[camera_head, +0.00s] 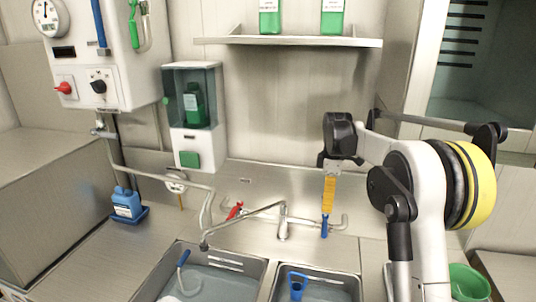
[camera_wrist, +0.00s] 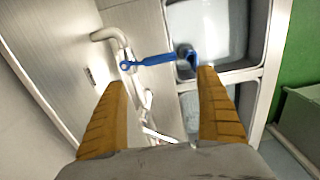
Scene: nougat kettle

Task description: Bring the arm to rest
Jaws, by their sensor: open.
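My gripper (camera_head: 327,208) hangs from the bent arm in front of the steel back wall, with its yellow fingers pointing down above the right end of the tap pipes. In the wrist view, the two ribbed fingers of my gripper (camera_wrist: 162,84) stand wide apart with nothing held between them. A blue lever (camera_head: 324,228) on the pipe shows just below the fingertips in the head view. In the wrist view, the lever (camera_wrist: 150,61) lies beyond the fingertips, and I cannot tell the exact gap.
Two water-filled sink basins (camera_head: 211,276) lie below, with a blue scoop-like object (camera_head: 297,286) in the right one. A spout (camera_head: 243,222) crosses above them. A shelf (camera_head: 290,41) with green bottles is above. A green bucket (camera_head: 469,284) stands at lower right.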

